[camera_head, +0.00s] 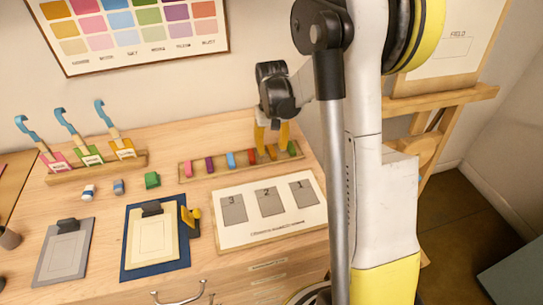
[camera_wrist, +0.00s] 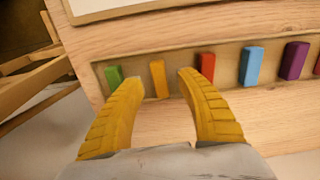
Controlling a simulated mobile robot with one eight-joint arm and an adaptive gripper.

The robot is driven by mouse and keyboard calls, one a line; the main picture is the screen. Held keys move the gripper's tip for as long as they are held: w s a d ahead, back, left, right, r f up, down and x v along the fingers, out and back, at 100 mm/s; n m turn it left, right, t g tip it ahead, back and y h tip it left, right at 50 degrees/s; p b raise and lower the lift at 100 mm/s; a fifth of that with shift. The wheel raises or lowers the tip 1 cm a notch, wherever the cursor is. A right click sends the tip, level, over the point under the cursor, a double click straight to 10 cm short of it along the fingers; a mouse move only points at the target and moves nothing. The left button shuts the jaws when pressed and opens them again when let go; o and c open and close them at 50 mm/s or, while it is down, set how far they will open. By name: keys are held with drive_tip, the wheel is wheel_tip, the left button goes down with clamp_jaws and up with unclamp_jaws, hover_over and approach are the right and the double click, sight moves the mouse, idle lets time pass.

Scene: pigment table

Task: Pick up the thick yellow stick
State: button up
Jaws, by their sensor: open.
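The thick yellow stick (camera_wrist: 158,78) lies in a shallow wooden tray, between a green stick (camera_wrist: 114,76) and a red stick (camera_wrist: 206,66). In the head view the yellow stick (camera_head: 271,153) shows only in part, close by my fingers. My gripper (camera_head: 272,140) is open above the right part of the tray, with its yellow fingers pointing down. In the wrist view the stick appears in the gap between the fingertips (camera_wrist: 159,74), with space on both sides. The fingers do not visibly touch it. Their exact height above it is hard to tell.
The tray (camera_head: 216,171) also holds blue (camera_head: 231,160), purple (camera_head: 209,164) and pink (camera_head: 188,169) sticks. A white board (camera_head: 285,230) with numbered grey squares lies in front of it. Clipboards and small blocks lie to the left. The wall is close behind.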

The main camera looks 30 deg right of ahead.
drive_tip(key=shift+f, duration=0.8)
drive_tip(key=shift+r, duration=0.1)
clamp_jaws()
drive_tip(key=shift+r, duration=0.55)
drive_tip(key=r, duration=0.1)
drive_tip(key=r+p, duration=0.2)
drive_tip(key=r, duration=0.1)
drive_tip(key=shift+s+d, duration=0.3)
drive_tip(key=shift+d, duration=0.1)
drive_tip(key=s+d+r+p, duration=0.3)
drive_tip(key=s+d+r, duration=0.3)
drive_tip(key=d, duration=0.2)
drive_tip(key=shift+s+d+p, duration=0.15)
drive_tip(key=shift+s+p, duration=0.15)
drive_tip(key=shift+s, duration=0.05)
